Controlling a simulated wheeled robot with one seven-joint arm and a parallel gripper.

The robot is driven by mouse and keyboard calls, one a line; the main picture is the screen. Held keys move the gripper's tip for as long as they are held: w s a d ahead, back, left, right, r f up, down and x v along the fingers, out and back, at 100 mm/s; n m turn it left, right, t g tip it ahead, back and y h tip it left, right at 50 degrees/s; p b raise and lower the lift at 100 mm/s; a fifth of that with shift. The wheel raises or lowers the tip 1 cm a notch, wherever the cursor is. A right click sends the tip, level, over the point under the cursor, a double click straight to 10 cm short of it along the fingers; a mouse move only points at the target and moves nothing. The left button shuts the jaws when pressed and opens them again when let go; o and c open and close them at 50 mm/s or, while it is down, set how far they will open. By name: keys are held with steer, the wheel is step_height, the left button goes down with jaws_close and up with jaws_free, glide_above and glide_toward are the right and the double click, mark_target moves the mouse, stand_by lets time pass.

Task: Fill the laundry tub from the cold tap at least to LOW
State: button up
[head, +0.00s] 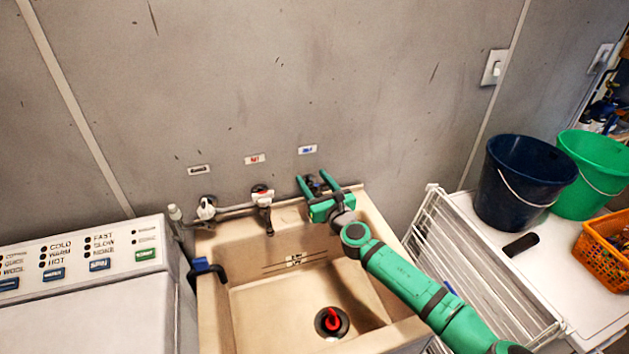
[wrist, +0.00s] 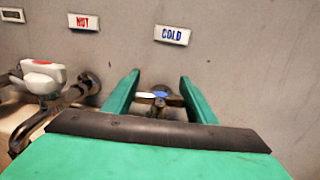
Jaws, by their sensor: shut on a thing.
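The beige laundry tub (head: 211,316) stands below the wall taps. A red plug (head: 332,319) sits at the drain in its floor. No water surface or stream is visible. In the head view my gripper (head: 318,183) mostly hides that tap.
The hot tap (wrist: 42,77) is left of my gripper, under the red HOT label (wrist: 83,22). A washing machine (head: 75,265) is at the left. A white drying rack (head: 480,270), a navy bucket (head: 520,185), a green bucket (head: 592,175) and an orange basket (head: 605,250) are at the right.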

mark_target(322, 186)
steer(key=n+g+y, duration=0.1)
steer(key=n+y, duration=0.1)
steer(key=n+g+y, duration=0.2)
steer(key=y, duration=0.1)
steer(key=shift+s+a+f, duration=0.1)
steer(key=shift+s+a, duration=0.1)
steer(key=shift+a, duration=0.2)
steer(key=n+g+y, duration=0.2)
steer(key=g, duration=0.1)
steer(key=n+g+y, duration=0.1)
steer(key=shift+s+a+g, duration=0.1)
steer(key=shift+s+g, duration=0.2)
steer(key=shift+s+a+n+g+y, duration=0.15)
steer(key=shift+n+g+y, duration=0.35)
steer(key=shift+n+g, duration=0.5)
steer(key=shift+s+a+n+g+y, duration=0.15)
steer(key=shift+n+g+y, duration=0.45)
steer(key=shift+g, duration=0.6)
steer(key=shift+s+n+g, duration=0.15)
steer(key=shift+n+g, duration=0.45)
steer(key=shift+g, duration=0.2)
steer(key=o, duration=1.1)
steer(key=shift+c, duration=0.2)
steer(key=shift+s+d, duration=0.2)
steer(key=shift+d, duration=1.05)
steer(key=shift+s+d, duration=0.15)
steer(key=shift+d, duration=1.05)
steer(key=shift+s+d, duration=0.2)
steer(key=shift+d, duration=1.05)
